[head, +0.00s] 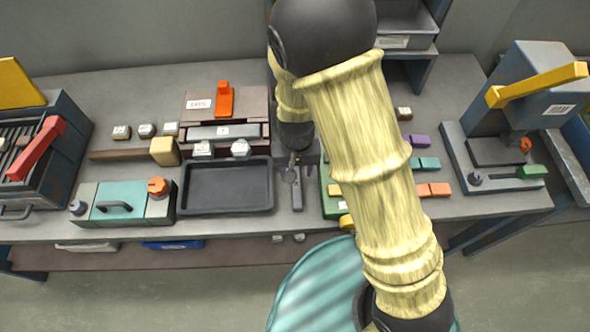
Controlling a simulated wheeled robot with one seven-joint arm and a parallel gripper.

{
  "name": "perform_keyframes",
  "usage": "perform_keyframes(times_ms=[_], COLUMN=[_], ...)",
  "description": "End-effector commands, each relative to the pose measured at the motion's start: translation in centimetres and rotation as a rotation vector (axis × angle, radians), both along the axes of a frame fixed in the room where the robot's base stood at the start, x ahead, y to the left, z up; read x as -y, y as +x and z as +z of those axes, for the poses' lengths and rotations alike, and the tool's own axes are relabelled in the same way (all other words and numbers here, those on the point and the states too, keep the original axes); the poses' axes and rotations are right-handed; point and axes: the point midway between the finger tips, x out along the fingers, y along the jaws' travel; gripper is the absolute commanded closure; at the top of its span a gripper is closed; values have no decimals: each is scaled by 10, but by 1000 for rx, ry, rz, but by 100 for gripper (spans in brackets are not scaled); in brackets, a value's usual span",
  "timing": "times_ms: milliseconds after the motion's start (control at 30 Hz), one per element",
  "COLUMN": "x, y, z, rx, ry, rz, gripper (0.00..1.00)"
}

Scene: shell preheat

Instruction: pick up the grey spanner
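A grey tool that looks like the spanner (297,196) lies on the bench just right of the black tray, its length running toward the front edge. My gripper (292,163) points down over the far end of this tool, below the dark wrist. The fingers are small and dark against the grey bench, so I cannot tell whether they are open or shut, or whether they touch the tool. My arm hides part of the area to the right.
The black tray (227,188) is close on the left, with a teal box (124,203) beyond it. A green board (331,203) with coloured blocks is close on the right, partly behind my arm. A press (515,110) stands far right. A strip of bench along the back left is clear.

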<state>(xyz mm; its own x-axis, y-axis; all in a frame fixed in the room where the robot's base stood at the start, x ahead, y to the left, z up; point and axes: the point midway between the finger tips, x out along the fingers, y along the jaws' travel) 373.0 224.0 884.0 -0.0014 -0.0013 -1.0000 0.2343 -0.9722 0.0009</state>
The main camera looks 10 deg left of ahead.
Motion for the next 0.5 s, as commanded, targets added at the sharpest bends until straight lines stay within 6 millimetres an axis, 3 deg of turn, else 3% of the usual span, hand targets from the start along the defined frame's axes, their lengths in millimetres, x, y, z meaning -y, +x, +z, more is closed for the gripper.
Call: perform_keyframes(times_ms=[333, 500], x=[0, 0], y=[0, 0], z=[-3, -21], rx=[0, -3], ry=[0, -2], rz=[-1, -2], gripper=[51, 51])
